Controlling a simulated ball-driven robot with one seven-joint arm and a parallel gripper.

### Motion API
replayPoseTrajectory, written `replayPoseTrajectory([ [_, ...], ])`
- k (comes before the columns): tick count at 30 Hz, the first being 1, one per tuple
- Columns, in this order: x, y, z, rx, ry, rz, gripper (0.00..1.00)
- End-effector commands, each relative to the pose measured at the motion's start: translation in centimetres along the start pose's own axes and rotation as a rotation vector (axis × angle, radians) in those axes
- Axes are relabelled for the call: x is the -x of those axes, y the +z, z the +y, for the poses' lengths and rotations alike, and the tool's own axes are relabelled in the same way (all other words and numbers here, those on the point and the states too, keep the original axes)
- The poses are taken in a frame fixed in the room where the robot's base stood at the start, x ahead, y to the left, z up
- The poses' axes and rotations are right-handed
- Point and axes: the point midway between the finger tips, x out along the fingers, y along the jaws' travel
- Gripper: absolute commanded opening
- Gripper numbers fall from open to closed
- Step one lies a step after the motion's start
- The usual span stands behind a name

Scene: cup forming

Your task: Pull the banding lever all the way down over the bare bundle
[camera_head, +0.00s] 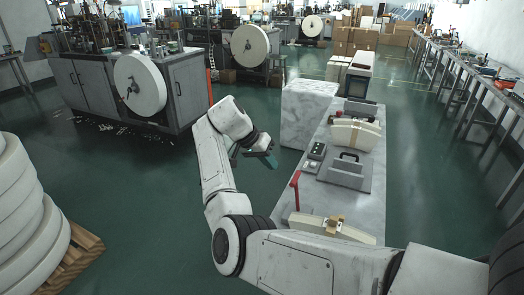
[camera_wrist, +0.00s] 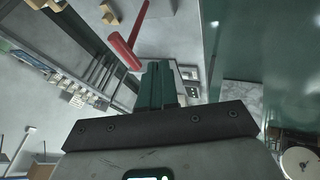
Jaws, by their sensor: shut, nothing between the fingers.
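The red banding lever (camera_head: 295,192) stands nearly upright at the left edge of the marble-topped bench in the head view. In the wrist view the lever (camera_wrist: 124,50) is to the upper left of my fingertips, apart from them. My gripper (camera_head: 272,161) is shut and empty, off the bench's left side, higher in the picture than the lever. Its teal fingers (camera_wrist: 158,68) are together in the wrist view. A cream bundle (camera_head: 350,232) lies near the lever's foot, with a tan block (camera_head: 334,225) at its middle; my arm partly hides this area.
The bench (camera_head: 303,187) also carries a grey block with a black handle (camera_head: 346,172), a small button box (camera_head: 317,151) and another cream stack (camera_head: 355,134). A marble block (camera_head: 308,108) stands behind my gripper.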

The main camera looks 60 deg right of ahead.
Motion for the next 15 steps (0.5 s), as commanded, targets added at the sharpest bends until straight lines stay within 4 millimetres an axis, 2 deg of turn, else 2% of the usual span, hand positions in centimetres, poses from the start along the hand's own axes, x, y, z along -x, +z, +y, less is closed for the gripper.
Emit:
replayPoseTrajectory([
  [3,-2.2,0.0,0.1,0.002,0.002,-0.002,0.0],
  [9,-3.4,0.2,2.4,0.001,0.0,-0.001,0.0],
  [15,-4.2,0.4,3.2,0.002,0.0,-0.001,0.0],
])
